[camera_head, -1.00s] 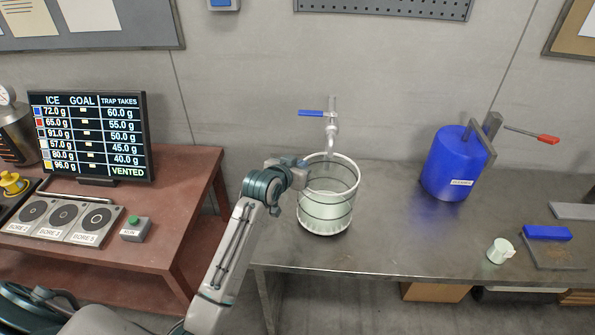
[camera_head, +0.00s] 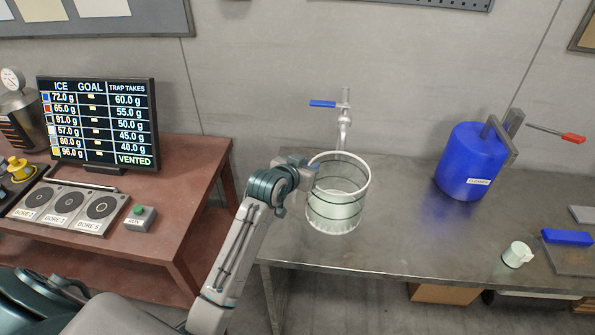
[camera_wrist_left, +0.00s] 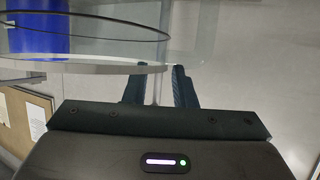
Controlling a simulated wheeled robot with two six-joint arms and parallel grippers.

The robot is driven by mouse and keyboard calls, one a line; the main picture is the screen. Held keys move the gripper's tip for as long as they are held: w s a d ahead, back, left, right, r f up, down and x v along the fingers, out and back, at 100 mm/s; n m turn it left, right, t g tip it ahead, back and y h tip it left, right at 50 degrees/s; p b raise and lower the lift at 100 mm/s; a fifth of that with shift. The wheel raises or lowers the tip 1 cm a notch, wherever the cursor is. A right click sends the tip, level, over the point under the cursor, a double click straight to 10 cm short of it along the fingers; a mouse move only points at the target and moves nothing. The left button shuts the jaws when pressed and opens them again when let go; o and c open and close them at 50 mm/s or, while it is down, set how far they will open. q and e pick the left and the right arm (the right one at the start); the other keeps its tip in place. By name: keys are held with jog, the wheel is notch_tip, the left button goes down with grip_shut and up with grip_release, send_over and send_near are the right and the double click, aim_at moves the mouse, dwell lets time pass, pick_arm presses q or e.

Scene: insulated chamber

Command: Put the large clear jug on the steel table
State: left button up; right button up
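The large clear jug (camera_head: 336,212), a ribbed see-through vessel with a pale rim, stands upright on the steel table (camera_head: 410,240), below the tap. It looks partly filled with something pale. My left gripper (camera_head: 312,166) is at the left side of its rim; the fingertips are hard to make out there. In the left wrist view the two fingers (camera_wrist_left: 160,85) are close together at the edge of the jug's rim (camera_wrist_left: 80,67), with a clear strip between them. My right gripper is not in view.
A metal tap (camera_head: 344,125) with a blue lever is on the wall behind the jug. A blue container (camera_head: 465,165), a white cup (camera_head: 517,254) and a blue block (camera_head: 567,237) are to the right. A red-brown bench (camera_head: 180,220) with a screen (camera_head: 100,120) is left. The table between jug and cup is clear.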

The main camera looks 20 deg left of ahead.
pick_arm(q)
jog(key=b+v, duration=0.2)
jog(key=v, duration=0.8)
jog(key=shift+s+r, duration=0.25)
jog(key=shift+s, duration=0.05)
